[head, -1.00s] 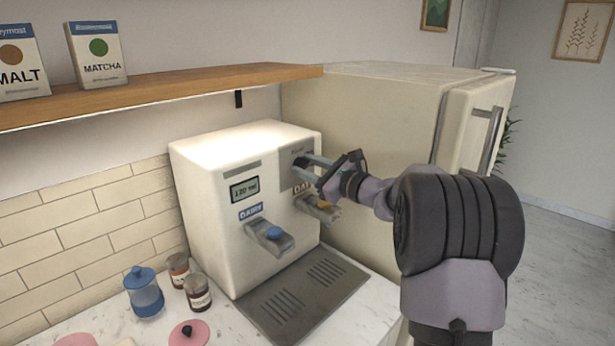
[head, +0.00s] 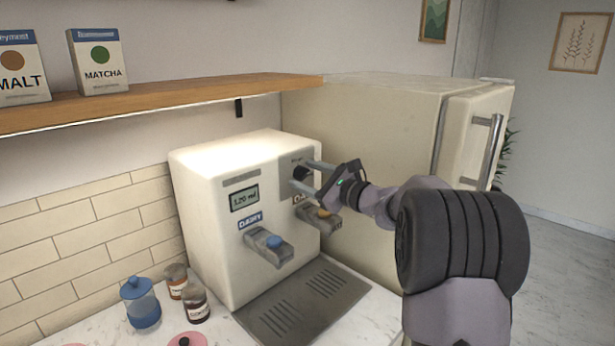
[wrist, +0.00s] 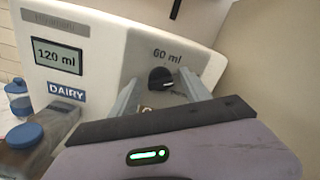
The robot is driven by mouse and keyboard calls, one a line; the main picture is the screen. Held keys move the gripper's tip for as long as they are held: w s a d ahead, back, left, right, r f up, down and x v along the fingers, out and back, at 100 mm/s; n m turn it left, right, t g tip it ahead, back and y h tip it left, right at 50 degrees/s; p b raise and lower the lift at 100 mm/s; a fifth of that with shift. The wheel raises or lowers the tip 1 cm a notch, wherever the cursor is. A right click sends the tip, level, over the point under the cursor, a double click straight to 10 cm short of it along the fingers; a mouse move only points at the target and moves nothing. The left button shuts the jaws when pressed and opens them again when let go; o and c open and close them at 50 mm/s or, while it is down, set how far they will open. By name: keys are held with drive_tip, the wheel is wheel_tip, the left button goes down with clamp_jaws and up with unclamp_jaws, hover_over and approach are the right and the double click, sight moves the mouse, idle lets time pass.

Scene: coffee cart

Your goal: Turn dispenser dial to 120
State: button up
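The cream dispenser (head: 200,185) stands on the counter. Its display (head: 244,198) reads 120 ml, also clear in the wrist view (wrist: 57,56). The black dial (wrist: 161,78) is on the grey panel at the display's right, under a "60 ml" mark. In the head view the dial (head: 302,173) shows between my fingers. My gripper (head: 306,176) is open, with one finger on each side of the dial. In the wrist view both fingers (wrist: 160,88) stand apart from the knob. Part of the dial's lower side is hard to make out.
Below are a lever with a blue button (head: 273,243) and one with an orange button (head: 323,213), close under my gripper. A drip tray (head: 305,300) lies in front. The fridge (head: 385,140) stands right, a wooden shelf (head: 170,97) above. Jars stand left.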

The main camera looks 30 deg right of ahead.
drive_tip(key=p+v, duration=0.2)
drive_tip(key=v, duration=1.5)
drive_tip(key=shift+s, duration=0.2)
drive_tip(key=s+a+f+n+g+y, duration=0.1)
drive_tip(key=s+a+n+g, duration=0.3)
drive_tip(key=a, duration=0.7)
drive_tip(key=s+a+f+n+g+y, duration=0.2)
drive_tip(key=a+n+g, duration=0.25)
drive_tip(key=a, duration=0.75)
drive_tip(key=s+a+f+n+g+h, duration=0.1)
drive_tip(key=s+a+f+n+h, duration=0.2)
drive_tip(key=s+n, duration=0.3)
drive_tip(key=s+a+f+n+g+h, duration=0.1)
drive_tip(key=s+a+f+n+h, duration=0.2)
drive_tip(key=s+n, duration=0.4)
drive_tip(key=s+h, duration=0.1)
drive_tip(key=s, duration=0.4)
drive_tip(key=shift+s+f+g, duration=0.25)
drive_tip(key=shift+s+g, duration=0.05)
drive_tip(key=shift+g, duration=0.05)
